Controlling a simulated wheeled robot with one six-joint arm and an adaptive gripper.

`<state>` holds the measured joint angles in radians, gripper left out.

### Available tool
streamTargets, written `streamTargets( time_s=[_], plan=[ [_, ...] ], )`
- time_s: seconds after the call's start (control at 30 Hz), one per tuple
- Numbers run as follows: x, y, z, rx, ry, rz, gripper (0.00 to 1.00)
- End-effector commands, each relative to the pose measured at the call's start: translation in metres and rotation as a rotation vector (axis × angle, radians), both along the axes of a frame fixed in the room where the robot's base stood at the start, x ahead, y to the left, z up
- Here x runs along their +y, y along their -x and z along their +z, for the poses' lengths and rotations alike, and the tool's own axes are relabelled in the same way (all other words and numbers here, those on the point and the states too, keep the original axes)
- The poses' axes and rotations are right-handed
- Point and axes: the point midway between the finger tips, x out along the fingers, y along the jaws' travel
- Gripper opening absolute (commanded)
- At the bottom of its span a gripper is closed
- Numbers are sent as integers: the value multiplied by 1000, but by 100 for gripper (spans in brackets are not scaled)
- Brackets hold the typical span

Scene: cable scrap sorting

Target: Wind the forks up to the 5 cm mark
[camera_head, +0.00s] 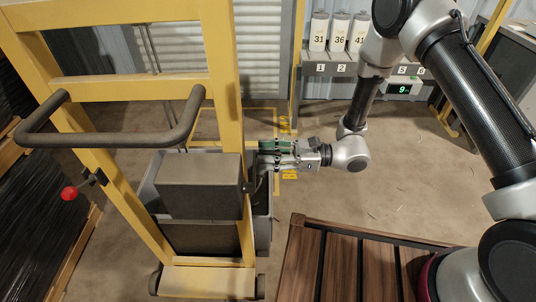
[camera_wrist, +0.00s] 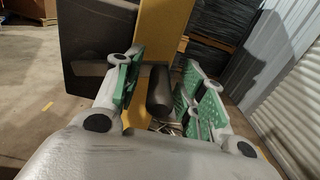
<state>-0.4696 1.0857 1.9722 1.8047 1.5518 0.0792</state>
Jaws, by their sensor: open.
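The yellow lift truck (camera_head: 222,70) fills the left half of the head view, with a dark box on its near side. My gripper (camera_head: 262,155) is at the right side of its mast, pointing left, with green finger pads. In the wrist view my gripper (camera_wrist: 160,95) is open, and a dark cylindrical grip (camera_wrist: 159,88), seemingly the crank's handle, shows between the fingers. I cannot tell whether they touch it. A yellow post (camera_wrist: 160,35) stands behind. The forks and the 5 cm mark cannot be made out.
A grey bin (camera_head: 263,233) shows behind the mast. A slatted wooden table (camera_head: 330,262) is at the bottom. A red knob (camera_head: 69,193) sticks out left of the mast. A shelf (camera_head: 315,57) with numbered containers is at the back. The floor to the right is mostly clear.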

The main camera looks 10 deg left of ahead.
Motion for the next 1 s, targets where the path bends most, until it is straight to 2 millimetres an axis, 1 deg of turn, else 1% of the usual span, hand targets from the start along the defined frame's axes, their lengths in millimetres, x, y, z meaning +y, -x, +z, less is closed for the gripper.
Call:
streamTargets(
  time_s=[0.07, 0.2, 0.27, 0.3, 0.67, 0.87, 1.0],
  plan=[
    [0, 0, 0, 0, 0, 0, 39],
    [0, 0, 0, 0, 0, 0, 13],
    [0, 0, 0, 0, 0, 0, 2],
    [0, 0, 0, 0, 0, 1, 0],
    [0, 0, -2, 21, 5, 1, 0],
    [0, -2, -10, 103, 25, 1, 0],
    [0, -3, -21, 204, 50, 0, 0]
  ],
)
